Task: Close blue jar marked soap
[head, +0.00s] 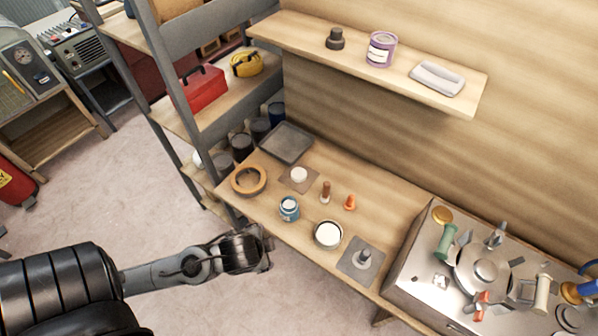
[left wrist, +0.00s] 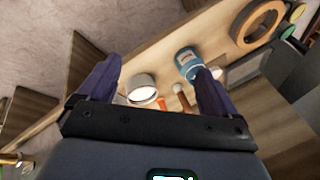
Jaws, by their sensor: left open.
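The small blue jar (head: 289,209) stands upright on the wooden bench near its front edge; it has a pale label, too small to read. It also shows in the left wrist view (left wrist: 186,58), partly behind one finger. A round white piece (head: 299,174) lies on a brown square pad behind the jar; I cannot tell if it is the jar's lid. My left gripper (head: 264,246) is open and empty, in front of the bench edge and apart from the jar. Its two spread fingers show in the left wrist view (left wrist: 155,90). My right gripper is out of view.
A white-topped round container (head: 328,235), a brown peg (head: 326,191), an orange piece (head: 350,203) and a wooden ring (head: 249,179) stand around the jar. A grey tray (head: 287,143) lies behind. A shelf (head: 300,41) overhangs the back; a cluttered metal unit (head: 425,270) is at right.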

